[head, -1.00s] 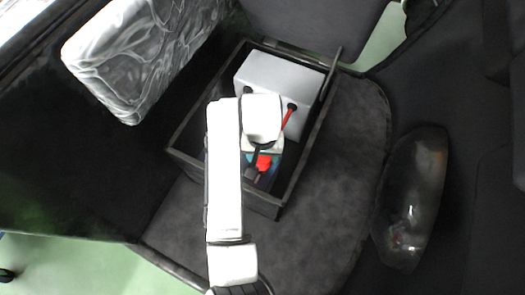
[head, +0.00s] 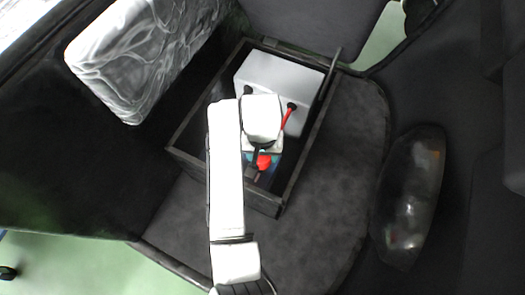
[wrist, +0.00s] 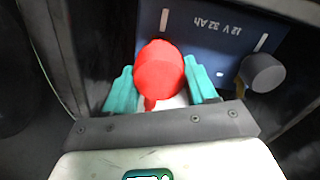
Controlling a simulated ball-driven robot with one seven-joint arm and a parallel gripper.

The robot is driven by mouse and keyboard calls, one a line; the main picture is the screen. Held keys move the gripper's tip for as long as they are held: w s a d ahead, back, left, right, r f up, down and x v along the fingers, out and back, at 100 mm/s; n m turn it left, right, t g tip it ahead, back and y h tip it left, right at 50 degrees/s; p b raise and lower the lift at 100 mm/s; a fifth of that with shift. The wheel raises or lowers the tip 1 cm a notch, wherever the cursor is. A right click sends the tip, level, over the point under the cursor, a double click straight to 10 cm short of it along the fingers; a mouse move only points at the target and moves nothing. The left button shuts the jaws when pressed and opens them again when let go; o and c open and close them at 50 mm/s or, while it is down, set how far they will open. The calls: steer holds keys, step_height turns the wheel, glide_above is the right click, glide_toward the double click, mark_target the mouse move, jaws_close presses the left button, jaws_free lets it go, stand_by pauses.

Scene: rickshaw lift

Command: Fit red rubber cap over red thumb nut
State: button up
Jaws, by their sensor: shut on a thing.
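The red rubber cap (wrist: 159,70) sits between the teal fingers of my gripper (wrist: 161,88) in the wrist view. It is in front of the top of a blue battery (wrist: 205,45). In the head view the cap (head: 264,161) shows just below my white wrist, inside the black box. My gripper is shut on the cap. The red thumb nut is not seen apart from the cap. A small red piece shows just under the cap in the wrist view; I cannot tell what it is. Whether the cap touches the nut is hidden.
A grey cap (wrist: 263,73) stands on the battery's right side in the wrist view. The black box's walls (head: 191,159) rise around the battery. A grey unit (head: 282,72) with a red cable (head: 287,116) fills the box's far part. Dark floor (head: 330,200) lies right of the box.

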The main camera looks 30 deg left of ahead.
steer(key=shift+f+b, duration=0.95)
steer(key=shift+f, duration=1.2)
stand_by(0.5)
steer(key=o, duration=1.1)
steer(key=shift+r, duration=0.15)
step_height(320, 180, up, 11)
steer(key=p, duration=0.2)
steer(key=shift+p, duration=0.3)
steer(key=shift+f, duration=0.2)
